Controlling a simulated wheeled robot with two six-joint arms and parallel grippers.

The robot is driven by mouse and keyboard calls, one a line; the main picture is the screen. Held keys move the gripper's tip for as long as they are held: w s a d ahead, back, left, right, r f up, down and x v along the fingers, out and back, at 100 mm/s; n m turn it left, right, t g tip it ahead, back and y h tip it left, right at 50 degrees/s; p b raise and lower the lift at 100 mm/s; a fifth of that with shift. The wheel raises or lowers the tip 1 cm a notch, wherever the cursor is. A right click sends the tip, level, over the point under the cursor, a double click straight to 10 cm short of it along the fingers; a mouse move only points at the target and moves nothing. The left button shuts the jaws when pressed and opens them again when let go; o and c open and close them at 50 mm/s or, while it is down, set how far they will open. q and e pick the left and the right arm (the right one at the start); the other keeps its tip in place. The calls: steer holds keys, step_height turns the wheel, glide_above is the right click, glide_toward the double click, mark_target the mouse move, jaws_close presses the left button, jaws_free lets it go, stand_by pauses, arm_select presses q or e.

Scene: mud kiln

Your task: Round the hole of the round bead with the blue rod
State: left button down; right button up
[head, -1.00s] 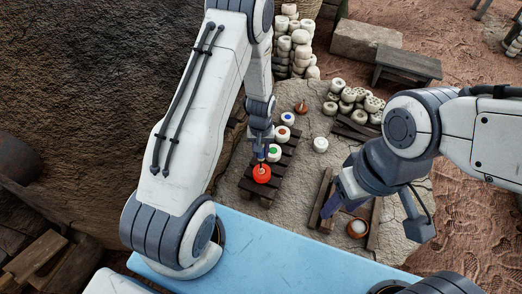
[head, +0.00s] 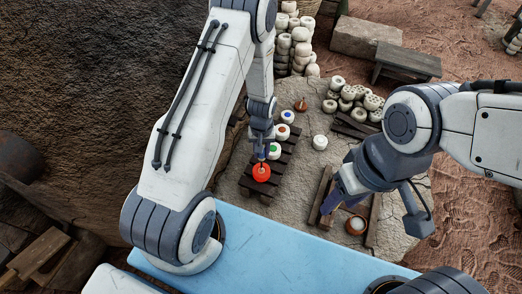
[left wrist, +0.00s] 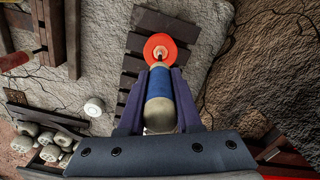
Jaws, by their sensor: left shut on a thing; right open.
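The round bead (head: 262,173) is bright red-orange and sits at the near end of a dark slatted wooden rack in the head view. It also shows in the left wrist view (left wrist: 168,42). My left gripper (head: 263,152) is above the bead and shut on the blue rod (left wrist: 160,85), which has a blue band and pale ends. The rod's narrow tip is over the middle of the bead, at its hole; how deep it sits I cannot tell. My right gripper (head: 335,202) is open and apart from the bead, near a wooden frame.
White pieces with green (head: 276,151), orange (head: 283,132) and blue (head: 287,117) centres line the slatted rack (head: 248,186). A plain white piece (head: 320,142) sits on the stone. A small bowl (head: 356,225) stands in the wooden frame. White pieces are piled behind.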

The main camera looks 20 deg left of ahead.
arm_select(q)
steer(key=shift+w+d+p, duration=0.2)
steer(key=shift+d+p, duration=0.2)
stand_by(0.5)
steer(key=shift+w, duration=0.3)
stand_by(0.3)
steer(key=shift+w+a+p, duration=0.2)
steer(key=shift+p, duration=0.25)
steer(key=shift+a, duration=0.3)
stand_by(0.3)
steer(key=shift+s+a+p, duration=0.15)
steer(key=shift+s+p, duration=0.05)
steer(key=shift+p, duration=0.3)
steer(key=shift+s+p, duration=0.3)
stand_by(0.3)
steer(key=shift+s+d, duration=0.2)
stand_by(0.4)
steer(key=shift+w+d+p, duration=0.2)
steer(key=shift+d+p, duration=0.25)
steer(key=shift+p, duration=0.1)
stand_by(0.5)
steer(key=shift+w+a, duration=0.1)
steer(key=shift+w, duration=0.3)
stand_by(0.4)
